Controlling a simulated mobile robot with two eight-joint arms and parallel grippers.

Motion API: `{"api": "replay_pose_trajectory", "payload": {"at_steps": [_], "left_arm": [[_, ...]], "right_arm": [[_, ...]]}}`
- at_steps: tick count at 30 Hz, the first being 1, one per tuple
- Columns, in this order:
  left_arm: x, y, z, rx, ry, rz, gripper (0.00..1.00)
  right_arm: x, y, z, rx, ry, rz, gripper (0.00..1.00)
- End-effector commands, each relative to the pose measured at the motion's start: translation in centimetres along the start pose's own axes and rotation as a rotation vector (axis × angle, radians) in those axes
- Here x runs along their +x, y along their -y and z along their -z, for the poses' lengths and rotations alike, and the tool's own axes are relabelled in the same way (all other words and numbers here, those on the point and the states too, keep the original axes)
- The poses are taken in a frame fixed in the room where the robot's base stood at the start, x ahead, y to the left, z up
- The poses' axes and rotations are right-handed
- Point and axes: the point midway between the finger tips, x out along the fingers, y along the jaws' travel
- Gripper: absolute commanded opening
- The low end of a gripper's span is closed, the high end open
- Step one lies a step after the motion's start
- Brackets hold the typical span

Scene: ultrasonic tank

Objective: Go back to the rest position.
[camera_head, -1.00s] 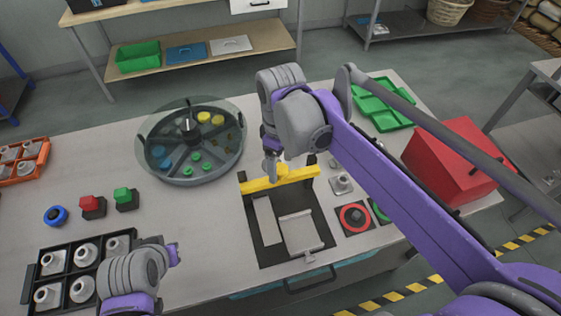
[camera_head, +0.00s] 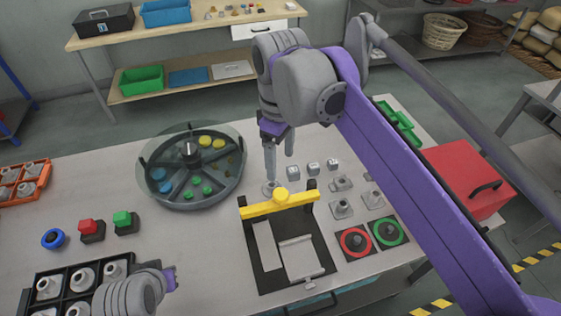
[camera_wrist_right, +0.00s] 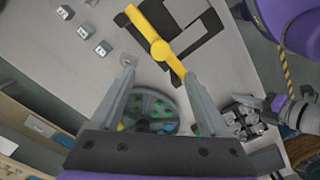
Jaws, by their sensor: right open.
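My right gripper (camera_head: 280,165) hangs above the table, just behind the yellow bar (camera_head: 262,207) of a black fixture (camera_head: 256,264). Its two fingers are apart with nothing between them, which also shows in the right wrist view (camera_wrist_right: 160,70). A small grey round part (camera_head: 270,188) is on the table near the fingertips in the head view. My left gripper (camera_head: 170,279) is at the lower left, beside the black tray of grey parts (camera_head: 36,272). It is small and partly turned away, so its jaws cannot be read.
A round divided tank (camera_head: 181,199) with a clear lid stands left of the right gripper. Small grey cubes (camera_head: 313,168) and grey fittings lie to its right, with red (camera_head: 355,243) and green (camera_head: 388,233) ring pads in front. A red box (camera_head: 465,180) stands at the right edge.

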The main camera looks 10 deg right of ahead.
Motion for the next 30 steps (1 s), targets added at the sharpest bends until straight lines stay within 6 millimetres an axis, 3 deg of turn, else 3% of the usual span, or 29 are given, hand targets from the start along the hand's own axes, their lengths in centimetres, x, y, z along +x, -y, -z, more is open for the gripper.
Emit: {"api": "replay_pose_trajectory", "payload": {"at_steps": [14,17,27,30], "left_arm": [[0.0,0.0,0.0,0.0,0.0,0.0,0.0],[0.0,0.0,0.0,0.0,0.0,0.0,0.0],[0.0,0.0,0.0,0.0,0.0,0.0,0.0],[0.0,0.0,0.0,0.0,0.0,0.0,0.0]], "right_arm": [[0.7,0.0,-0.4,0.029,-0.015,-0.011,0.79],[2.5,0.1,-1.8,0.118,-0.062,-0.043,0.79],[14.8,1.9,-9.4,0.625,-0.376,-0.189,0.79],[17.3,2.5,-10.9,0.723,-0.446,-0.208,0.79]]}}
